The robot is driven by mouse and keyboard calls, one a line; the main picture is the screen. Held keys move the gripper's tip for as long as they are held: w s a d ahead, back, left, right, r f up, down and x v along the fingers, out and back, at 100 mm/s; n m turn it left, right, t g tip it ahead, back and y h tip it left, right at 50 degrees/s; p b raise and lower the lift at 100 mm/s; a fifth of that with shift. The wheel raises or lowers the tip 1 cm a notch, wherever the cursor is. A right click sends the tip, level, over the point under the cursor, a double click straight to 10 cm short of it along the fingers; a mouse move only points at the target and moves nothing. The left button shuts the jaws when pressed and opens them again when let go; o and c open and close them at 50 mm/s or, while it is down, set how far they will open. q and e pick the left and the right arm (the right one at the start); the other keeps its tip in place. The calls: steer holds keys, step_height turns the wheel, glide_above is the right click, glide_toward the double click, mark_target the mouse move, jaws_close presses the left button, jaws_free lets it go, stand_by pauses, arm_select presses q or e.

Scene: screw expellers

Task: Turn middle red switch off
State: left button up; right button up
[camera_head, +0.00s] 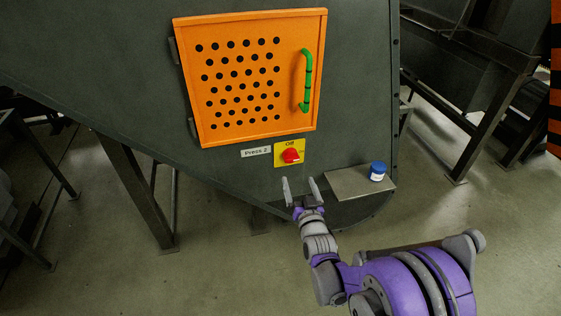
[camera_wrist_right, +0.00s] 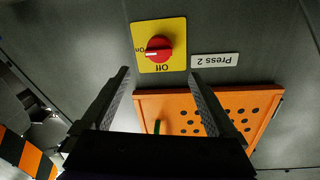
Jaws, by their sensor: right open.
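A Press 2 label (camera_head: 256,152) sits beside the plate. My right gripper (camera_head: 299,181) is open and empty just below the switch, apart from it. In the wrist view my right gripper's fingers (camera_wrist_right: 158,75) spread below the knob. My left gripper is not in view.
The orange perforated door (camera_head: 225,139) with a green handle (camera_head: 307,80) is closed above the switch. Dark metal support legs (camera_head: 140,190) stand at the left.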

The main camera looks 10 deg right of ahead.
mark_target(292, 160)
steer(key=w, duration=0.7)
steer(key=w+b, duration=0.1)
steer(key=w, duration=0.2)
steer(key=shift+w+d, duration=0.3)
steer(key=shift+d, duration=0.05)
steer(key=shift+c, duration=0.3)
steer(key=c, duration=1.2)
steer(key=shift+c, duration=0.2)
